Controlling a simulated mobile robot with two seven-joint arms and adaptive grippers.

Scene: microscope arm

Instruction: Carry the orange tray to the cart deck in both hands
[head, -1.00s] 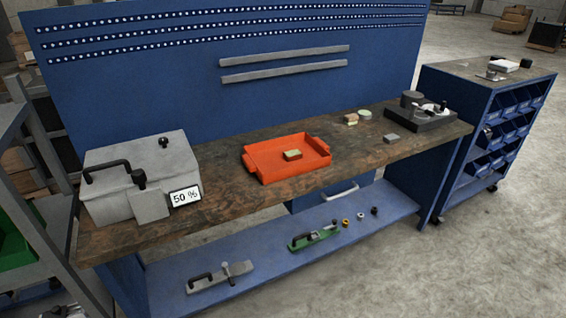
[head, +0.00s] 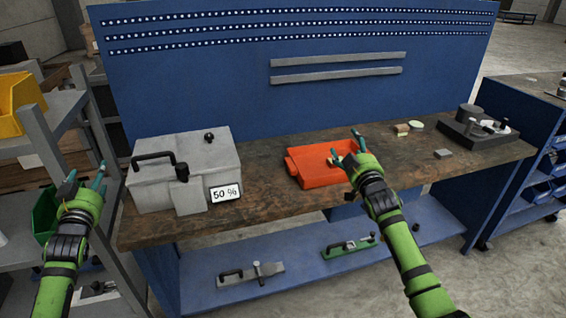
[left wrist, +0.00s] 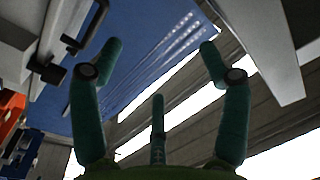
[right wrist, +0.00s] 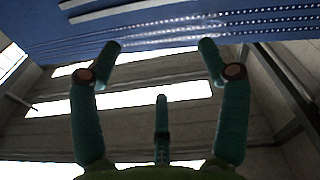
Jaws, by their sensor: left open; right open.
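The orange tray (head: 318,174) lies on the workbench (head: 265,200), right of the grey box. My right gripper (head: 347,148) is open and appears in front of the tray's right part, hiding its right end. I cannot tell whether it touches the tray. A small pale block in the tray is mostly hidden by that gripper. My left gripper (head: 86,177) is open and empty, well left of the tray, before the left shelf. The blue cart's top deck (head: 522,91) shows at the right edge, cut off by the frame.
A grey box (head: 190,165) with a black handle and a "50 %" sign (head: 226,193) stands between my left gripper and the tray. A dark microscope base (head: 478,132) and small items stand on the bench's right. A blue panel (head: 240,90) rises behind.

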